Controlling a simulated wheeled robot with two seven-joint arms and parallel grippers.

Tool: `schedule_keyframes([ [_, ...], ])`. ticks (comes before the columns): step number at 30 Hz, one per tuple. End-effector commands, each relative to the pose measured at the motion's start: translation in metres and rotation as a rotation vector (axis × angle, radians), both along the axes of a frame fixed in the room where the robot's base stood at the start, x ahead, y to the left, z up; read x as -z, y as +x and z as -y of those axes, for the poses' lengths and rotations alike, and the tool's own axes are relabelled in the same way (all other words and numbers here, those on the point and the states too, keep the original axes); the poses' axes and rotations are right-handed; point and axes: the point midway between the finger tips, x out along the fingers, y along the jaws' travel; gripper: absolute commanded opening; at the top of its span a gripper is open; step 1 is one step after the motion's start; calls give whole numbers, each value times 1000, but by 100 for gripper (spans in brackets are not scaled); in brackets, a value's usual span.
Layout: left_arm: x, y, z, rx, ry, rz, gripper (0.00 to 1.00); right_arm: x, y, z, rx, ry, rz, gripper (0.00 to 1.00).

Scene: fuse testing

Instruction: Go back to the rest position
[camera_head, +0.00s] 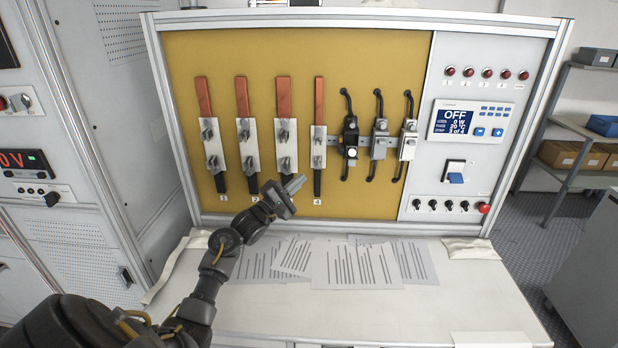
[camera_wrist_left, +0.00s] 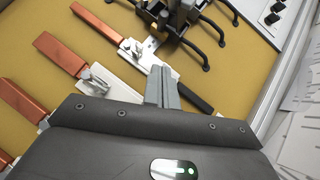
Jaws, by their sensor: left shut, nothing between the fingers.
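My left gripper (camera_head: 296,184) is in front of the lower part of the yellow test board (camera_head: 370,60), near the third fuse holder, and hides a little of its lower end. Its fingers are shut and empty. The shut fingers also show in the left wrist view (camera_wrist_left: 161,88), pointing at the board. Several white fuse holders with red-brown strips, such as the fourth holder (camera_head: 318,148), are mounted in a row on the board. My right gripper is not in view.
Papers (camera_head: 355,264) lie on the white table (camera_head: 440,318) below the board. A control panel (camera_head: 470,120) with a lit display is at the board's right. A grey cabinet (camera_head: 115,120) stands at the left. Shelves with boxes (camera_head: 572,156) are at the far right.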

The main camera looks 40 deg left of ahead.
Motion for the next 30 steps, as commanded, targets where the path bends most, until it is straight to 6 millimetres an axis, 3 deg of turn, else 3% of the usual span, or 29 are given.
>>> schedule_keyframes([
  [9,2,-7,0,2,1,0,0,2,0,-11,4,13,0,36],
  [17,10,-7,5,-12,36,-21,0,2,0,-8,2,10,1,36],
  [20,37,-14,21,-63,168,-95,0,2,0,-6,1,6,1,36],
  [23,85,-32,48,-129,423,-230,0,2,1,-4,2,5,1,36],
  [26,139,-69,81,-156,754,-399,0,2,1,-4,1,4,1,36],
  [30,202,-143,125,-58,1215,-619,0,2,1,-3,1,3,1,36],
])
